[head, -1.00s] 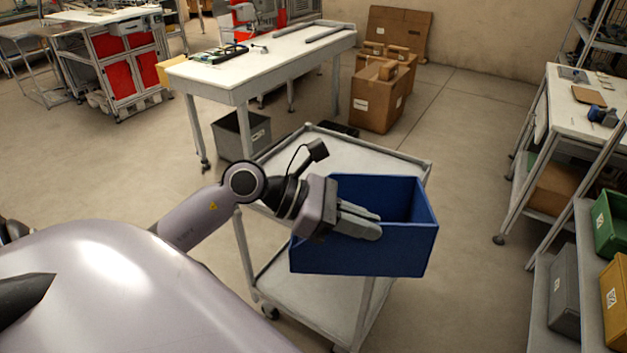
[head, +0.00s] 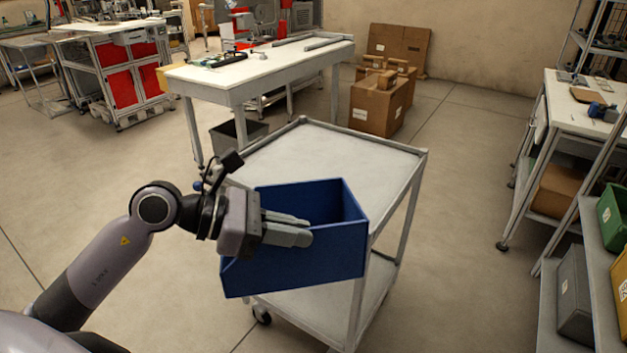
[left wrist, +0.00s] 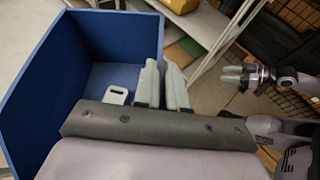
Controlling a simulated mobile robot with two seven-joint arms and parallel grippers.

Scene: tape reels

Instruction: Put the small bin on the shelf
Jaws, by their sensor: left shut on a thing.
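The small bin (head: 320,262) is blue, open-topped and looks empty in the head view. It is held in the air in front of the grey cart. My left gripper (head: 298,230) is shut on the bin's near side wall, with a finger along the outside. In the left wrist view, the bin (left wrist: 40,85) fills the left side, with the fingers (left wrist: 162,85) at its wall and a white label or handle plate inside. The shelf (head: 592,226) stands at the right edge. My right gripper (left wrist: 236,76) shows in the left wrist view, holding nothing visible; its opening is unclear.
The cart (head: 395,160) has a bare top behind the bin. A green bin (head: 612,215), a grey bin (head: 574,290) and a yellow bin (head: 622,275) sit on the shelf rack. A workbench (head: 255,72) and cardboard boxes (head: 378,105) stand behind. Floor between cart and rack is clear.

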